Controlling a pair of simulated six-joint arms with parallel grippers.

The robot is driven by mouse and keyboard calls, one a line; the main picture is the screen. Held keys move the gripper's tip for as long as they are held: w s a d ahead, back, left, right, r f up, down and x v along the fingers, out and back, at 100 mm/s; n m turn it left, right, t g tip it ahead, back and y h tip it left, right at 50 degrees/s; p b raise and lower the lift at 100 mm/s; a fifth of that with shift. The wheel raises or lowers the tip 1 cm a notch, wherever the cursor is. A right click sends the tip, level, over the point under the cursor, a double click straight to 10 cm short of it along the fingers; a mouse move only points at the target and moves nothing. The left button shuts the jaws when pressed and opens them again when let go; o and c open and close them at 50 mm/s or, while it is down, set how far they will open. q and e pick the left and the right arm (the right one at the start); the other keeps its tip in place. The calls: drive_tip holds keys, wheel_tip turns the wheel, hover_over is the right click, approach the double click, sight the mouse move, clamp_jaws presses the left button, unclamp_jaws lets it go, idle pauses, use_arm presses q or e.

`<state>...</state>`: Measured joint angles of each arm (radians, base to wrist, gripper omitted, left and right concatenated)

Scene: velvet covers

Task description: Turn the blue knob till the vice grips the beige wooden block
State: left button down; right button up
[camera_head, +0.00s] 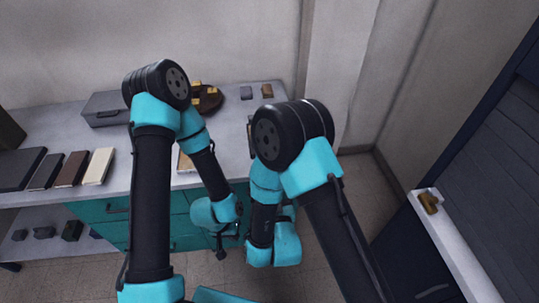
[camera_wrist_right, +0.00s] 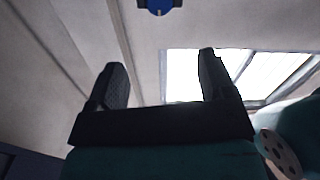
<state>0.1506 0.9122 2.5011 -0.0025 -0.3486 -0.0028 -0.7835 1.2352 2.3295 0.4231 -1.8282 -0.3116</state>
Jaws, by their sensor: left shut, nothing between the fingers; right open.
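I cannot make out the vice or the blue knob in the head view; my arms cover part of the worktop. A pale wooden thing (camera_head: 185,162) shows partly behind my left forearm near the worktop's front edge; I cannot tell if it is the beige block. My left gripper (camera_head: 221,253) is small and dark, points down in front of the teal drawers, and is shut and empty. My right gripper is hidden in the head view; in the right wrist view (camera_wrist_right: 164,82) its fingers are apart and empty. A blue round thing (camera_wrist_right: 160,6) is cut off at that view's top edge.
Teal drawers (camera_head: 95,211) stand below. A white ledge (camera_head: 448,255) with a brass-coloured piece (camera_head: 429,202) is at right.

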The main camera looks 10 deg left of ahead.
drive_tip(key=x, duration=1.7)
drive_tip(key=shift+w+a, duration=0.1)
drive_tip(key=shift+w, duration=0.1)
drive_tip(key=c, duration=0.9)
drive_tip(key=shift+m, duration=3.4)
